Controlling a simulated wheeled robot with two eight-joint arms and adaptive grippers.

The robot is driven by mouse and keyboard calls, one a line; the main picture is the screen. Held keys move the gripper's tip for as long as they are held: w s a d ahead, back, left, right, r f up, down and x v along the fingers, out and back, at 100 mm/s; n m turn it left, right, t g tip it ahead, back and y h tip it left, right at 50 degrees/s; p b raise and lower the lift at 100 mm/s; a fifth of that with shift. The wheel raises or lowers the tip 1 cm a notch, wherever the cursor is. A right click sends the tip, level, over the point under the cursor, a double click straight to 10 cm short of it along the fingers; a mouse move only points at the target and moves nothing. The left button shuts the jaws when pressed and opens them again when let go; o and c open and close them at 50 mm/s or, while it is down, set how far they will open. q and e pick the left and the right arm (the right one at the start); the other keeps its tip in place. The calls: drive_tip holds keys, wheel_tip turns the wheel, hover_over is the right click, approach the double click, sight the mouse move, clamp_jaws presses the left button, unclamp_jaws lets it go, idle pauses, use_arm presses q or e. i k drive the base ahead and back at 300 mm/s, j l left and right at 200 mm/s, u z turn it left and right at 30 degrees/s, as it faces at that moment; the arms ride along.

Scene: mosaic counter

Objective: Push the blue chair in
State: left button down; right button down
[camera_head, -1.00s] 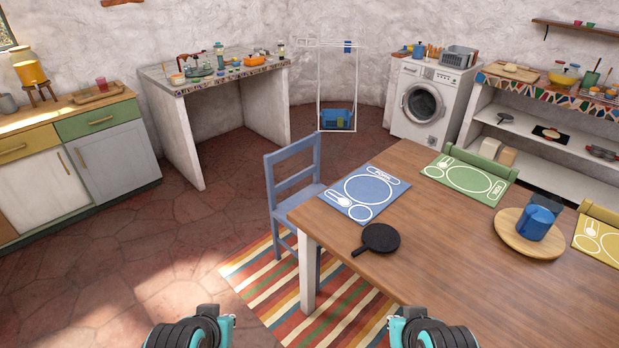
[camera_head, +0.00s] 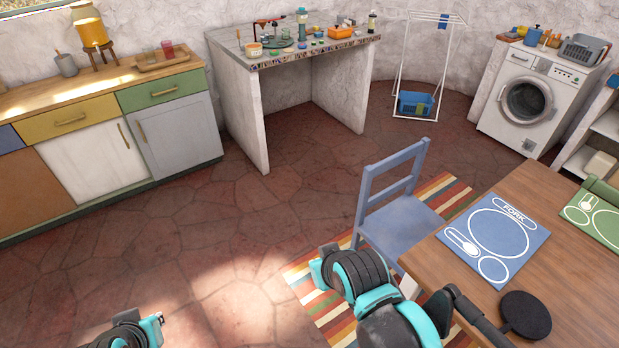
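The blue chair (camera_head: 394,215) stands on the striped rug, its backrest to the left and its seat facing the wooden table (camera_head: 566,268). The seat's right side meets the table's left edge in the picture, and part of it may be under the top. A blue placemat (camera_head: 497,233) lies on the table on that side. My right arm's teal and black joints come up in front of the chair's lower part and the table corner, hiding the front chair legs. Only a teal and black piece of my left arm shows at the bottom left. I see no fingertips of either gripper.
A black pan (camera_head: 526,316) lies near the table edge, close to my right arm. The striped rug (camera_head: 312,293) is under the chair. Tiled floor (camera_head: 200,250) is open left of the chair, up to the cabinets (camera_head: 98,165). A drying rack (camera_head: 430,65) stands behind.

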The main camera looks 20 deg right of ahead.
sight(392, 230)
drive_tip(key=i+j, duration=0.1)
drive_tip(key=i, duration=0.6)
drive_tip(key=i+j, duration=0.15)
drive_tip(key=i, duration=0.55)
drive_tip(key=i+z, duration=0.25)
drive_tip(key=z, duration=0.2)
drive_tip(key=i+z, duration=0.25)
drive_tip(key=z, duration=0.15)
drive_tip(key=i+j+z, duration=0.2)
drive_tip(key=z, duration=0.25)
drive_tip(key=i+j+z, duration=0.2)
drive_tip(key=z, duration=0.2)
drive_tip(key=i+j+z, duration=0.25)
drive_tip(key=z, duration=0.25)
drive_tip(key=i+j+z, duration=0.35)
drive_tip(key=z, duration=0.15)
